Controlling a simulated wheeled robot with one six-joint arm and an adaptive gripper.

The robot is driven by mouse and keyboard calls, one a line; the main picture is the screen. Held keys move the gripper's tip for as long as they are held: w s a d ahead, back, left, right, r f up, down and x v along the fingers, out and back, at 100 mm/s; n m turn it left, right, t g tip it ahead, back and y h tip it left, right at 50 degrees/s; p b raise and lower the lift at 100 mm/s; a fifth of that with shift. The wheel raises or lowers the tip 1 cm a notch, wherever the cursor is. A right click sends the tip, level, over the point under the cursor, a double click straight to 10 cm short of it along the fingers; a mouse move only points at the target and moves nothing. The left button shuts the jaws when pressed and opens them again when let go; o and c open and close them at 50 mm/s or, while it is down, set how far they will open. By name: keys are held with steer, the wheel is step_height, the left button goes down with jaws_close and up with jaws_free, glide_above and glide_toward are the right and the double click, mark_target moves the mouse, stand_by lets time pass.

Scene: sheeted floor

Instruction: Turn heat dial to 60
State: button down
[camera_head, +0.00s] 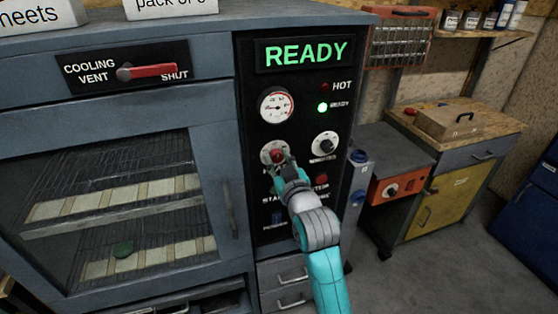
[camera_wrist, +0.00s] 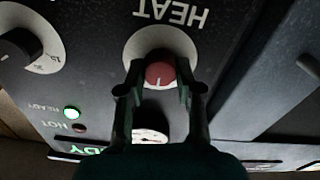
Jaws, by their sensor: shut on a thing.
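The heat dial is a red knob (camera_wrist: 160,74) on a round white plate (camera_wrist: 136,47), under the upside-down word HEAT in the wrist view. In the head view the red knob (camera_head: 277,155) is on the left of the black control panel, below the gauge. My gripper (camera_wrist: 158,82) is shut on the red knob, one finger on each side. In the head view my gripper (camera_head: 280,166) reaches it from below. A white mark shows on the knob. The scale numbers are too small or hidden to read.
A black timer-like knob (camera_head: 324,145) is right of the heat dial. A gauge (camera_head: 276,105) sits above it, and a red button (camera_head: 321,180) is below right. The sign (camera_head: 306,54) reads READY, and the green lamp (camera_head: 322,107) is lit. The cooling vent lever (camera_head: 153,71) points to SHUT.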

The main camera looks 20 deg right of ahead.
steer(key=c, duration=0.8)
jaws_free()
steer(key=shift+o, duration=0.2)
steer(key=s, duration=1.2)
steer(key=s+f+m+g, duration=0.1)
steer(key=s+f+g, duration=0.1)
steer(key=s+f, duration=1.55)
steer(key=s+f+m+g, duration=0.1)
steer(key=s+f, duration=0.1)
steer(key=s, duration=2.2)
steer(key=shift+f+m, duration=0.25)
steer(key=shift+m, duration=0.05)
